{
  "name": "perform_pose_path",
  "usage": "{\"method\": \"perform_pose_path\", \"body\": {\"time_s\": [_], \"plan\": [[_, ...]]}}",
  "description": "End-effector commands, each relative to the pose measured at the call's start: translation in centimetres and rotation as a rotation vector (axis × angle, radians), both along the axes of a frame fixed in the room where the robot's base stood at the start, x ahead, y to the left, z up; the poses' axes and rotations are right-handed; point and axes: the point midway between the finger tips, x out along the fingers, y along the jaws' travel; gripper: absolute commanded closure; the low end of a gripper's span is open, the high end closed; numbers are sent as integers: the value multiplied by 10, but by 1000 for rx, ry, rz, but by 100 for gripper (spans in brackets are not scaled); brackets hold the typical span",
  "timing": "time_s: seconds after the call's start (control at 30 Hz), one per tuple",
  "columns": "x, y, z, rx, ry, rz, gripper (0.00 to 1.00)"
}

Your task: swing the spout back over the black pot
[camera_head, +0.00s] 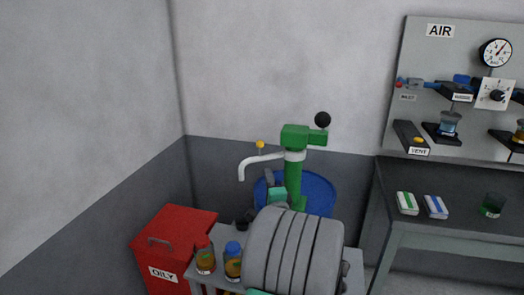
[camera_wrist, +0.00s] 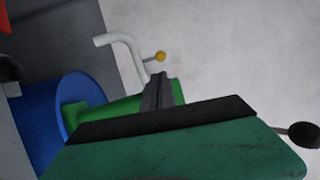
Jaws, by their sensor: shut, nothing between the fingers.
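A green pump (camera_head: 293,180) stands at the blue drum, with a black ball on its lever (camera_head: 322,120). Its white spout (camera_head: 262,159) points left, bent down at the end, with a yellow knob (camera_head: 260,145) on top. The wrist view also shows the spout (camera_wrist: 128,46) and yellow knob (camera_wrist: 160,57). My gripper (camera_head: 270,174) is shut and empty, below the spout and just left of the pump column in the head view. Its fingers (camera_wrist: 157,80) show in the wrist view, short of the knob. A small dark object (camera_head: 243,220) sits below the spout's end; I cannot tell whether it is the black pot.
The blue drum (camera_head: 320,192) is behind my arm. Two bottles (camera_head: 205,256) (camera_head: 232,262) stand on a small table beside a red OILY bin (camera_head: 172,240). A grey bench (camera_head: 450,226) with two packets and a dark cup (camera_head: 492,205) is at right.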

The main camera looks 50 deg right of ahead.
Motion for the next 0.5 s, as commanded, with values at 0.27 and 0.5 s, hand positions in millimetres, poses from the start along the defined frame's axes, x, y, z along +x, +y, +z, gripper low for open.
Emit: {"method": "perform_pose_path", "body": {"time_s": [0.27, 0.5], "plan": [[46, -37, 14, -4, 5, 5, 100], [80, -68, 22, -4, 5, 4, 100]]}}
